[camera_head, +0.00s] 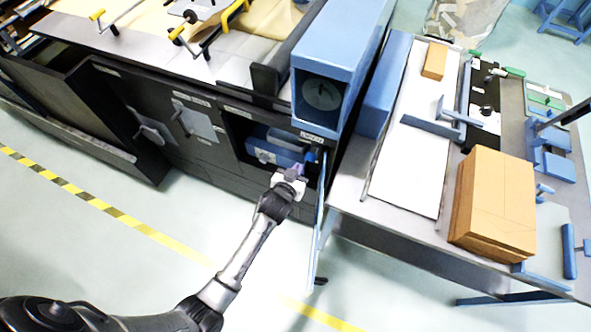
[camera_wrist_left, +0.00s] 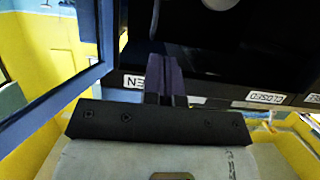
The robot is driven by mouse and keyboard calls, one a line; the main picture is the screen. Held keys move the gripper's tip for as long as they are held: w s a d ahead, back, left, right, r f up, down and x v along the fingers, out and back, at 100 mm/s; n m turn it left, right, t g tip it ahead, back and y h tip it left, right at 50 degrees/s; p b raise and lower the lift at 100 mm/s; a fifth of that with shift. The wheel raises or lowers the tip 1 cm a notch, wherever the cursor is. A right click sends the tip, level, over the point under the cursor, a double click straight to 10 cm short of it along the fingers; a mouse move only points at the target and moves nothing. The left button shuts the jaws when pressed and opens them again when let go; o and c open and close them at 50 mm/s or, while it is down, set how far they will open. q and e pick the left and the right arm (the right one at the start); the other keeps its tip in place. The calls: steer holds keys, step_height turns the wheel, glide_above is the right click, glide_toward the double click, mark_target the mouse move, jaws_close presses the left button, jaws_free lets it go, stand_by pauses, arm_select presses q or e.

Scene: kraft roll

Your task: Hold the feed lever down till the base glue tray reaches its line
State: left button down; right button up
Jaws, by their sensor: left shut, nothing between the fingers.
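My left gripper (camera_head: 298,169) is shut and empty at the right edge of an open compartment in the dark machine front. Its dark purple fingers (camera_wrist_left: 165,78) are together in the left wrist view, in front of a dark panel. A small blue part (camera_head: 310,156) shows just beyond the fingertips; I cannot tell if it is the feed lever or if they touch. Blue units (camera_head: 275,153) sit inside the compartment. I cannot make out the base glue tray or its line. My right gripper is not in view.
A blue-framed door (camera_head: 318,225) stands open just right of my left gripper, and its frame (camera_wrist_left: 62,90) fills the left of the wrist view. A label reading CLOSED (camera_wrist_left: 264,97) appears upside down. A bench with stacked brown board (camera_head: 497,195) stands at right. Floor at left is clear.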

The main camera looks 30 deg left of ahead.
arm_select(q)
steer(key=shift+s+d+r, duration=0.1)
steer(key=shift+s+r, duration=0.35)
steer(key=shift+s, duration=0.25)
steer(key=s+r+m+g+h, duration=0.1)
steer(key=s+r+g, duration=0.3)
steer(key=s, duration=0.6)
steer(key=s+r+m+g+h, duration=0.1)
steer(key=s+r+g, duration=0.25)
steer(key=s, duration=0.65)
steer(key=s+a+f+g, duration=0.1)
steer(key=s+f+g, duration=0.3)
steer(key=s, duration=0.8)
step_height(320, 180, up, 27)
steer(key=p, duration=2.8)
steer(key=shift+f+m+t+y, duration=0.15)
steer(key=shift+m+t+y, duration=0.15)
steer(key=shift+m+t, duration=0.15)
